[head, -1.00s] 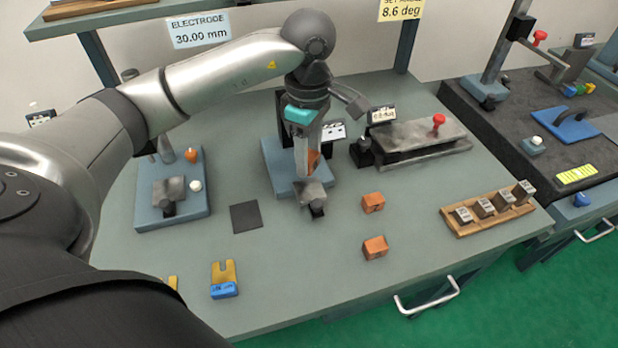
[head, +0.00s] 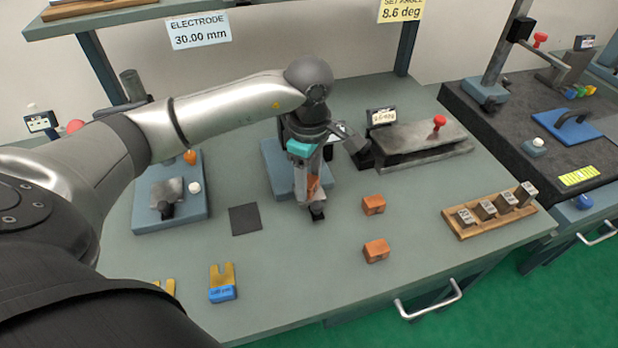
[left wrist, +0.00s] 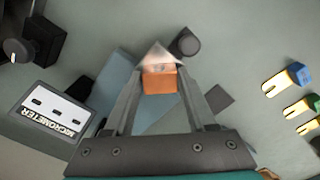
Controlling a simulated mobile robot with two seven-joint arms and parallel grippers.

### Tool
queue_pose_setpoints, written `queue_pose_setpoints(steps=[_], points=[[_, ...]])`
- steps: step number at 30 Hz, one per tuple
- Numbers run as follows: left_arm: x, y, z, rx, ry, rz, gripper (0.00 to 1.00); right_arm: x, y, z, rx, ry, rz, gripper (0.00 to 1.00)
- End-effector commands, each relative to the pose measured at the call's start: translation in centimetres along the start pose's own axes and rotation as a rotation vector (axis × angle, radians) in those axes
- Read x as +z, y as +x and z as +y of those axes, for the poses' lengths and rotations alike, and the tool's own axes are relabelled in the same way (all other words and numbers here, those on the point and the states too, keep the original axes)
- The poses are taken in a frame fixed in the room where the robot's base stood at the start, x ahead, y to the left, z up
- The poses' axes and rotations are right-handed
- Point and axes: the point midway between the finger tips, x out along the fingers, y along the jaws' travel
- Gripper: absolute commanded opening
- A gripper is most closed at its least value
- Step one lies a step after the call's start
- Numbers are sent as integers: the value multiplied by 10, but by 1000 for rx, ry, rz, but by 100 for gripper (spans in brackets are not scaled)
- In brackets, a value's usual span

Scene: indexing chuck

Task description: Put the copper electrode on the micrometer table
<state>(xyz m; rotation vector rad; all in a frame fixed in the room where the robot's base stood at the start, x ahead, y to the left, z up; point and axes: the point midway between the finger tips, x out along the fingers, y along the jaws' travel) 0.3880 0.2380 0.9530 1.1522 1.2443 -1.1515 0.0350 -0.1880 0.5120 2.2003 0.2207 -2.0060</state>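My left gripper (head: 314,196) is over the micrometer, a device on a blue base (head: 277,168). It is shut on a copper electrode (left wrist: 160,80), an orange block between its two fingertips; its side also shows in the head view (head: 313,187). The small grey metal micrometer table (left wrist: 158,53) is right under or beside the block, largely hidden by it and by the gripper. I cannot tell whether the block touches it. A dark round knob (left wrist: 186,42) is next to the table. My right gripper is not in view.
Two other copper blocks (head: 373,204) (head: 376,250) lie to the right. A wooden rack (head: 489,212) holds several grey blocks. A similar blue-based device (head: 172,212) and a dark square pad (head: 245,219) are on the left. The micrometer readout (left wrist: 53,110) stands nearby. The front middle is clear.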

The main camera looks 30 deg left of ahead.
Motion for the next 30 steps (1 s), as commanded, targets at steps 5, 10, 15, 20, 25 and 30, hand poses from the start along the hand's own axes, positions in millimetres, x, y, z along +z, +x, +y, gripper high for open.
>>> queue_pose_setpoints(steps=[5,10,15,20,25,30], points=[[0,0,0,0,0,0,78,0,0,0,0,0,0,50],[0,0,0,0,0,0,79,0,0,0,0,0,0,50],[0,-3,0,-1,0,0,79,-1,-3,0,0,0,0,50],[0,-25,1,4,0,-1,79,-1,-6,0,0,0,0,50],[0,-64,2,7,0,-1,79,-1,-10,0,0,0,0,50],[0,-98,1,4,-1,0,79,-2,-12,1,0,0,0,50]])
